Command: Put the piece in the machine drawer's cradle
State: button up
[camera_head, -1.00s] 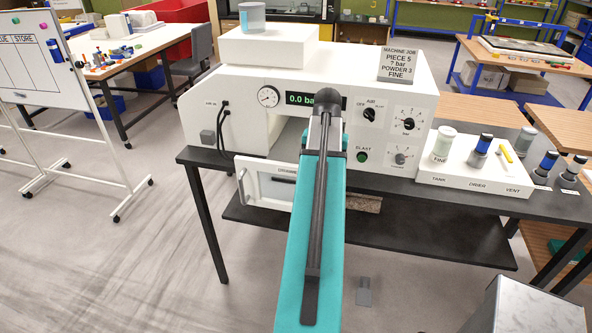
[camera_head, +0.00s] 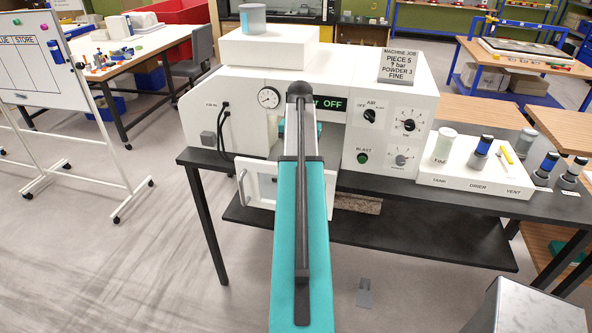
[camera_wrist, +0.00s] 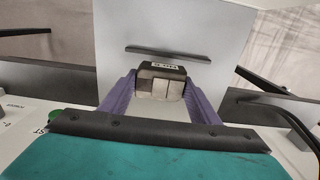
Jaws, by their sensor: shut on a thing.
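In the wrist view, my gripper (camera_wrist: 161,88) has purple fingers closed on the sides of the piece (camera_wrist: 162,72), a small block with a dark, labelled edge and paler faces. A broad white panel (camera_wrist: 215,30) with a dark bar lies beyond the piece. In the head view, my arm covers the gripper and the piece. The drawer's white front (camera_head: 256,203) shows low on the machine (camera_head: 225,90), left of my arm and partly behind it. The cradle is hidden, so I cannot tell how the piece stands to it.
The machine stands on a dark table (camera_head: 440,195). A white tray (camera_head: 470,182) with a pale jar (camera_head: 444,146) and blue-topped bottles is at the right. A metal box (camera_head: 525,308) stands at the lower right. Black hoses (camera_head: 224,130) hang at the machine's left.

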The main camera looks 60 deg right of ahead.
jog(key=shift+w+d, duration=0.2)
jog(key=shift+w, duration=0.35)
jog(key=shift+f+b, duration=1.25)
jog(key=shift+f, duration=0.6)
jog(key=o, duration=1.3)
jog(key=shift+f, duration=0.1)
notch_tip(320, 180, up, 5)
jog(key=p, duration=0.2)
jog(key=shift+w+p, duration=0.1)
jog(key=shift+p, duration=0.3)
jog(key=shift+r, duration=1.4)
